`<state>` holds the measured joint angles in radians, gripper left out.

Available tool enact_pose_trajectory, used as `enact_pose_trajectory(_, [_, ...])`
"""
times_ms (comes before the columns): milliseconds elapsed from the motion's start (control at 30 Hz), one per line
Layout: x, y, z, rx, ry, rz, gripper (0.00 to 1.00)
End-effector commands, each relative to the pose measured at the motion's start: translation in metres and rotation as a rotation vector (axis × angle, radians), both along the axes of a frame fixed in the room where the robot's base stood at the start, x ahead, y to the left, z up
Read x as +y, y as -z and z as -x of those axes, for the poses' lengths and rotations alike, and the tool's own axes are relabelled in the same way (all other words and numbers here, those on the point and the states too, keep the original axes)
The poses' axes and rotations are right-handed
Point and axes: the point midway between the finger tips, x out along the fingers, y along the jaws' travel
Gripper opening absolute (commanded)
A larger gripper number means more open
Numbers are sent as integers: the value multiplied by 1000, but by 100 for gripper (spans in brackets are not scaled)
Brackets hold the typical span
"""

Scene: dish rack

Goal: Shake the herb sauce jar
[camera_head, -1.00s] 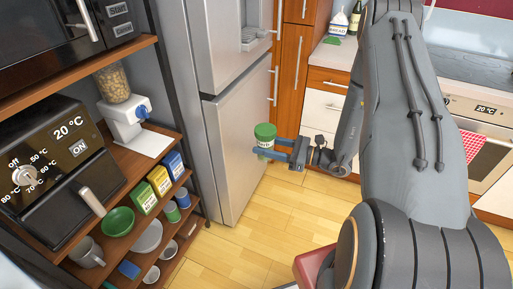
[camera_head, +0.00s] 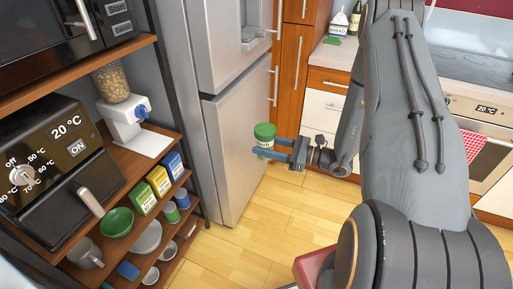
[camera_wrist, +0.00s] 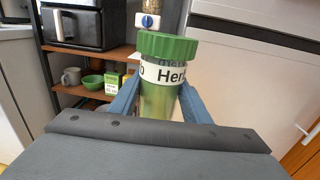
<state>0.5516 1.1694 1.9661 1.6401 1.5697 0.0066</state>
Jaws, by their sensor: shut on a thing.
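The herb sauce jar (camera_head: 265,135) has a green lid, a white label and green contents. In the wrist view the jar (camera_wrist: 160,95) stands upright between the blue fingers, and part of its label reads "Her". My gripper (camera_head: 272,154) is shut on the jar's body and holds it in the air in front of the fridge. The fingers also show in the wrist view (camera_wrist: 158,100), one on each side of the jar. The jar's lower end is hidden behind the gripper in the wrist view.
A wooden shelf (camera_head: 150,185) at the left holds an air fryer (camera_head: 60,160), a green bowl (camera_head: 117,222), a mug (camera_head: 86,252) and several boxes. The grey fridge (camera_head: 235,130) stands behind the jar. The wooden floor (camera_head: 260,240) below is clear.

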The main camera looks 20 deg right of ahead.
Motion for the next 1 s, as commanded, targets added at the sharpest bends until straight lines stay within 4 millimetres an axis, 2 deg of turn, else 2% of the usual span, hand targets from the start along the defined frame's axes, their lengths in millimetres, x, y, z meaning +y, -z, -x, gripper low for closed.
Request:
enact_pose_trajectory(133, [6, -1, 0, 0, -3, -1, 7])
enact_pose_trajectory(400, [50, -1, 0, -1, -4, -2, 7])
enact_pose_trajectory(533, [57, -1, 0, -1, -1, -2, 7])
enact_pose_trajectory(633, [51, -1, -1, -3, 3, 0, 7])
enact_pose_trajectory(833, [16, 0, -1, -3, 5, 1, 7])
enact_pose_trajectory(1000, [0, 0, -1, -2, 0, 0, 7])
